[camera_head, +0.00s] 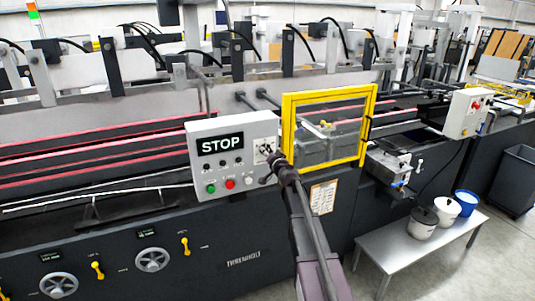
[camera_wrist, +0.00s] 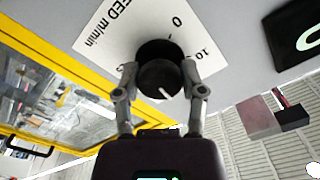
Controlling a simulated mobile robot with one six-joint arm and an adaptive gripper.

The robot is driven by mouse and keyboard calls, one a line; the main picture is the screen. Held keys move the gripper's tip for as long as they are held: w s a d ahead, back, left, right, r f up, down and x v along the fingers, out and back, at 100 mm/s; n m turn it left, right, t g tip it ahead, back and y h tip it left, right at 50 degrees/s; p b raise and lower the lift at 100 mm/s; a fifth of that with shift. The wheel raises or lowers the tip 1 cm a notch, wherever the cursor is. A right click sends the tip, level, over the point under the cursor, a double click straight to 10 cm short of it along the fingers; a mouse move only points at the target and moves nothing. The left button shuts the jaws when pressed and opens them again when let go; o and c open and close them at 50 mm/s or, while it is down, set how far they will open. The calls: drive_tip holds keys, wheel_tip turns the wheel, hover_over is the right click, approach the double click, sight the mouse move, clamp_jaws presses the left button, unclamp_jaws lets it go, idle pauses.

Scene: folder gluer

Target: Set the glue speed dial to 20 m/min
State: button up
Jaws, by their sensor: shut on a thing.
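The glue speed dial is a round black knob (camera_wrist: 160,76) on a white scale plate (camera_wrist: 118,28) in the wrist view. The plate's printing appears upside down: part of "SPEED m/min", with 0 and 10 readable. A short white mark on the knob points toward the lower right of the picture, below the 10. The number there is hidden or out of sight. My gripper (camera_wrist: 160,78) is shut on the dial, one finger on each side. In the head view my gripper (camera_head: 269,166) is at the right end of the grey control panel (camera_head: 206,180), mostly covering the dial.
The panel has a black STOP display (camera_head: 220,142) and green, red and white buttons below it. A yellow-framed guard door (camera_head: 290,128) stands close to the right of my gripper. A grey bench (camera_head: 400,258) with tubs is at the lower right.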

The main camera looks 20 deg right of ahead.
drive_tip(key=m, duration=0.5)
drive_tip(key=shift+w, duration=0.1)
drive_tip(key=m, duration=0.5)
drive_tip(key=shift+r, duration=0.1)
idle(0.4)
drive_tip(key=o, duration=1.2)
drive_tip(key=shift+c, duration=0.2)
drive_tip(key=s+d, duration=0.1)
drive_tip(key=s, duration=1.1)
drive_tip(key=shift+d, duration=0.25)
